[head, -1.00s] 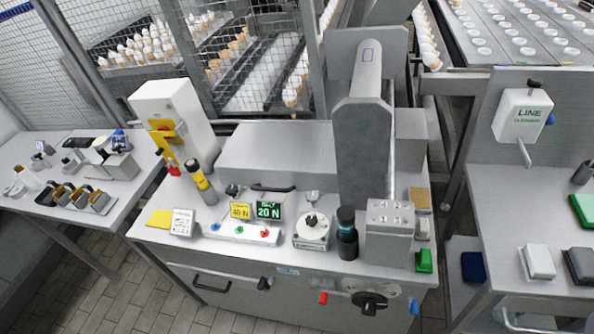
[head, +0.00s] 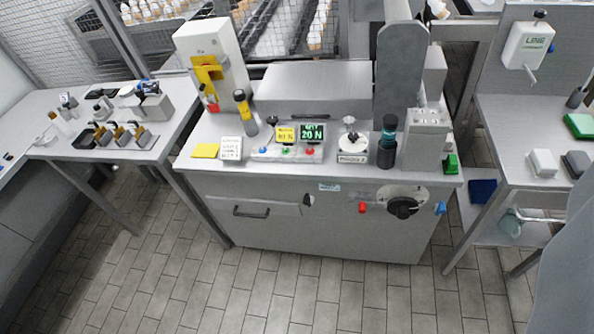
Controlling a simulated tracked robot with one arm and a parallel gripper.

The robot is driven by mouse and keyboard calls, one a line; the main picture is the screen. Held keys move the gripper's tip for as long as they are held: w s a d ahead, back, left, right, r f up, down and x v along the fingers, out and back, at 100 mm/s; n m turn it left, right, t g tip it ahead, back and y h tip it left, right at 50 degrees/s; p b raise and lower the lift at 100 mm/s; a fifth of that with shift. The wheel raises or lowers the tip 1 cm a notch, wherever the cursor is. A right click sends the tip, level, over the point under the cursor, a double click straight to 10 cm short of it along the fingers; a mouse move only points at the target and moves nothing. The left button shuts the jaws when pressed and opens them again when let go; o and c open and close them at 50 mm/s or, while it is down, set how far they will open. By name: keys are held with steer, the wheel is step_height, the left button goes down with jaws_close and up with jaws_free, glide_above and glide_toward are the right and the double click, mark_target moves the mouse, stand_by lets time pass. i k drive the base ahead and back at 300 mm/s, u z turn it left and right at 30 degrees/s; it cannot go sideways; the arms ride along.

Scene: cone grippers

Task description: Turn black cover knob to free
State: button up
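A large round black knob (head: 403,207) sits on a pale plate on the front panel of the grey machine cabinet, at the right. A smaller black knob (head: 308,199) sits on the same front, just right of the panel with a dark bar handle (head: 250,212). I cannot tell from the picture which one is the cover knob, nor read their markings. My gripper does not show in this view, and nothing is seen touching either knob.
A red knob (head: 362,208) and a blue knob (head: 440,208) flank the large black knob. The cabinet top (head: 215,170) holds displays, a dial and a yellow-topped cylinder. Side tables stand left and right. The tiled floor (head: 230,285) in front is clear. A blurred grey shape fills the lower right.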

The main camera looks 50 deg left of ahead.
mark_target(273, 121)
steer(key=u, duration=0.1)
steer(key=k, duration=0.25)
steer(key=u, duration=0.95)
steer(key=i, duration=1)
steer(key=u, duration=0.15)
steer(key=k, duration=0.55)
steer(key=u, duration=0.45)
steer(key=i, duration=0.85)
steer(key=u, duration=0.2)
